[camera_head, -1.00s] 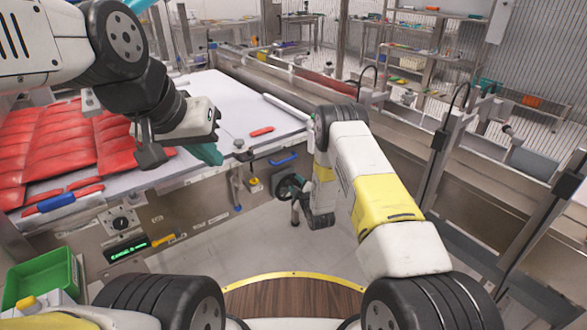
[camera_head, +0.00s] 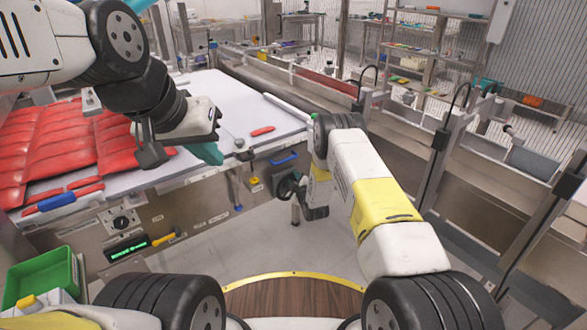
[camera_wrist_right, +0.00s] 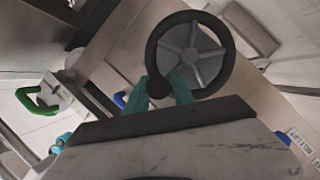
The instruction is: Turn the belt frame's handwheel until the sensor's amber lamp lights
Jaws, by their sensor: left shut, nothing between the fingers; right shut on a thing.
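The handwheel (camera_wrist_right: 193,54) has a dark round rim and a grey spoked hub in the right wrist view. In the head view it shows small and dark (camera_head: 287,187) on the belt frame's (camera_head: 200,218) side, partly hidden. My right gripper (camera_wrist_right: 160,90) is shut on the handwheel's black knob (camera_wrist_right: 158,88) at the rim, its teal fingers on either side. My left gripper (camera_head: 212,153) is shut and empty above the belt's near edge. A small yellow spot (camera_head: 254,181) sits on the frame left of the wheel. I cannot tell whether it is the sensor's lamp or lit.
Red packs (camera_head: 60,145) cover the belt's left part. A display with green text (camera_head: 128,249) and a yellow-handled item (camera_head: 166,237) are on the frame's front. A green bin (camera_head: 40,277) stands at lower left. A blue handle (camera_head: 284,160) is above the wheel.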

